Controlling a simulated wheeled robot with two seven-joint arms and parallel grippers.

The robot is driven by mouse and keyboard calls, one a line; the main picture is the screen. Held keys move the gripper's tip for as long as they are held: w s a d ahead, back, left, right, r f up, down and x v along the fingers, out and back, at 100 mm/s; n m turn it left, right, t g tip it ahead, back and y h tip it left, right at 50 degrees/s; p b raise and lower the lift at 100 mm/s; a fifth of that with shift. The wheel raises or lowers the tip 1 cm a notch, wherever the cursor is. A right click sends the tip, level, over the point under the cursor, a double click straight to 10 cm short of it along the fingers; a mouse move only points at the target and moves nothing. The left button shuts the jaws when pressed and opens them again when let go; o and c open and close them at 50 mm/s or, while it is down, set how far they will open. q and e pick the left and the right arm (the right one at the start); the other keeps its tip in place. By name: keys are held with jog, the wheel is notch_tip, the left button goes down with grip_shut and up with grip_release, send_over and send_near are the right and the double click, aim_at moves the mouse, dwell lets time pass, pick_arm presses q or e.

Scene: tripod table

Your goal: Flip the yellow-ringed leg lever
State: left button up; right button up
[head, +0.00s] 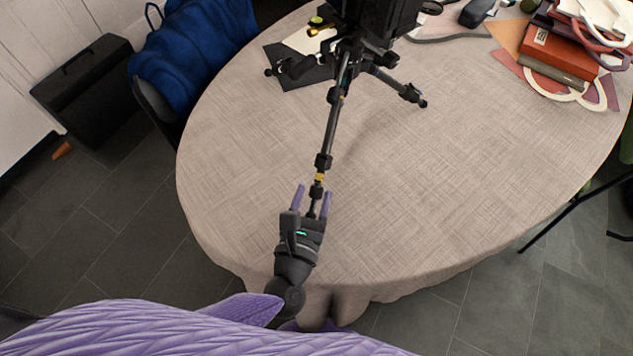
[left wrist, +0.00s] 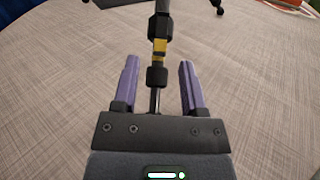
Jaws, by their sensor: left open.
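A black tripod (head: 337,107) stands on the round cloth-covered table, one leg reaching toward me. The yellow ring (head: 320,177) is on that leg, close to black collars or levers; it also shows in the left wrist view (left wrist: 158,50). My left gripper (head: 313,190) has its two purple fingers apart, one on each side of the leg's lower end. In the left wrist view the gripper (left wrist: 158,82) is open, with the lower black collar (left wrist: 157,76) between the fingertips and gaps on both sides. Which way the lever is turned cannot be told. My right gripper is not in view.
The table (head: 480,180) is bare on the right and front. Books (head: 555,55) and papers lie at the back right. A dark mat (head: 295,70) with small items lies behind the leg. A chair with a blue cloth (head: 195,55) stands at the left.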

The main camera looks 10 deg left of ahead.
aim_at(322, 168)
pick_arm(q)
jog(key=shift+w+d, duration=0.1)
jog(key=shift+w, duration=1.35)
grip_shut()
